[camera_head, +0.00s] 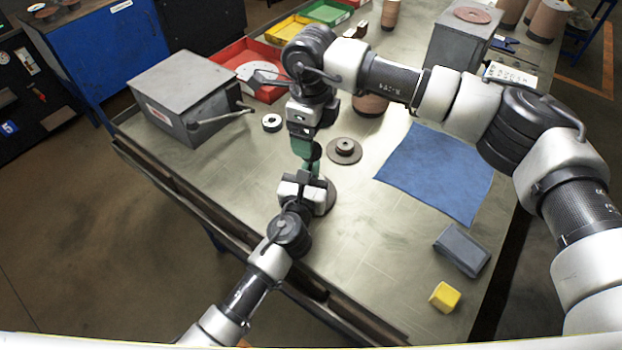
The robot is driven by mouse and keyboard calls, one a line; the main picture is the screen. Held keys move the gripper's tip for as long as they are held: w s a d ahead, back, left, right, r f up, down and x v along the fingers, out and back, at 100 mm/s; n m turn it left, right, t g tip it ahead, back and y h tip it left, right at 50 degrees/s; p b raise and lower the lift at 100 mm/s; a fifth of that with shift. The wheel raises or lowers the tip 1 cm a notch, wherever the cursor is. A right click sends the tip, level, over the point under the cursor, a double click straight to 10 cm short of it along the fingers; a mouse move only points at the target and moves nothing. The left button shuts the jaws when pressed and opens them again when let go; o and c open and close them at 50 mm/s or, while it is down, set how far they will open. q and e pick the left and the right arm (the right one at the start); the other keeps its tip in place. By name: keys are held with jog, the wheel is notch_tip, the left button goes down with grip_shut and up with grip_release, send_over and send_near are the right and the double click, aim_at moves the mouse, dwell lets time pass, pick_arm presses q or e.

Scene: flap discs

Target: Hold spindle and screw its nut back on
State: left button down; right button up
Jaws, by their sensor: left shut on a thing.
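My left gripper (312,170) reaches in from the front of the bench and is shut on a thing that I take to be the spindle. Its fingers and my wrist hide most of it. A grey round base (328,196) shows just right of the wrist. My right gripper (306,152) comes down from above, right over the left one, with green parts at its end. Its fingertips overlap the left gripper, so I cannot tell whether they are open or shut. The nut cannot be made out there. A brown disc with a raised hub (344,149) lies on the bench just behind.
A dark ring with a pale centre (272,122) lies left of the grippers. A grey box with a lever (182,90) stands at left, a red bin (238,58) behind. A blue cloth (440,172), a grey-blue block (462,248) and a yellow cube (444,297) lie at right.

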notch_tip(320, 180, up, 8)
dwell(0.4)
pick_arm(q)
jog(key=c, duration=1.1)
grip_release()
jog(key=b+v, duration=0.1)
jog(key=v, duration=0.9)
jog(key=shift+s, duration=0.4)
pick_arm(e)
jog(key=shift+f, duration=0.45)
